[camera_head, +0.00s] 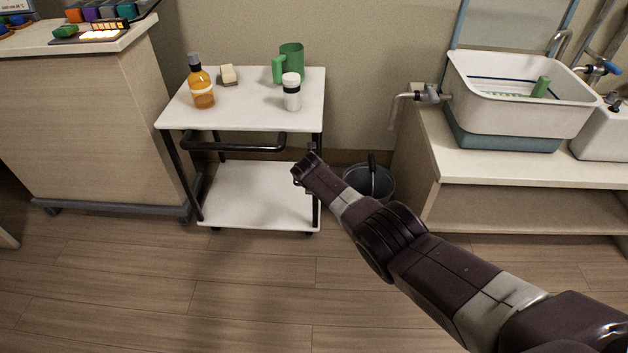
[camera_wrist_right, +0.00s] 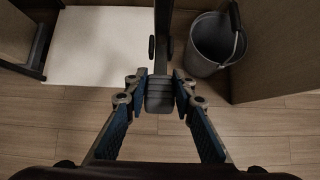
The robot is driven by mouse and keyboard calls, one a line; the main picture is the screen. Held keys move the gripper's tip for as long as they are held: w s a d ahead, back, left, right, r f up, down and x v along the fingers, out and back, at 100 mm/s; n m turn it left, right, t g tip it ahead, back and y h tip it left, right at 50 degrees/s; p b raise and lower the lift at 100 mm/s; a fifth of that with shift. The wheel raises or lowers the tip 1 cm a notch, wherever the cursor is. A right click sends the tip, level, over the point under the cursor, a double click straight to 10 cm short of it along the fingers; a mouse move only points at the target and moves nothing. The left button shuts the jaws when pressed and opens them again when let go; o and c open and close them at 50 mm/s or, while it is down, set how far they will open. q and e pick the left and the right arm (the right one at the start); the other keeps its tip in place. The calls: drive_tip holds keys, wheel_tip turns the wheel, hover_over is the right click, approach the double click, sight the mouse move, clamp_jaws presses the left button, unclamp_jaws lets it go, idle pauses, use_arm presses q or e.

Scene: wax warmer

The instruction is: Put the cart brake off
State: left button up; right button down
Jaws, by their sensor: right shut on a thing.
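The cart (camera_head: 240,118) has a white top, a white lower shelf (camera_head: 255,195), dark legs and a dark front bar (camera_head: 235,147). My right gripper (camera_head: 305,167) is at the cart's front right leg, above the lower shelf. In the right wrist view my right gripper (camera_wrist_right: 159,92) is shut on a dark grey ribbed block (camera_wrist_right: 159,95) in line with a dark post (camera_wrist_right: 163,35). I cannot tell for sure whether this block is the brake. In the head view my gripper hides it. My left gripper is not in view.
An orange bottle (camera_head: 201,85), a white jar (camera_head: 291,92), a green jug (camera_head: 291,60) and a cream block (camera_head: 228,73) stand on the cart top. A grey bucket (camera_head: 370,183) is right of the cart. A cabinet (camera_head: 85,120) is left. The front floor is clear.

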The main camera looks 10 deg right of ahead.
drive_tip(key=c, duration=1.6)
unclamp_jaws()
drive_tip(key=shift+r, duration=0.1)
drive_tip(key=shift+s+a+r, duration=0.1)
drive_tip(key=shift+s+a+r, duration=0.1)
drive_tip(key=shift+s+r, duration=0.25)
drive_tip(key=shift+r, duration=0.15)
drive_tip(key=v, duration=1)
drive_tip(key=shift+s, duration=0.2)
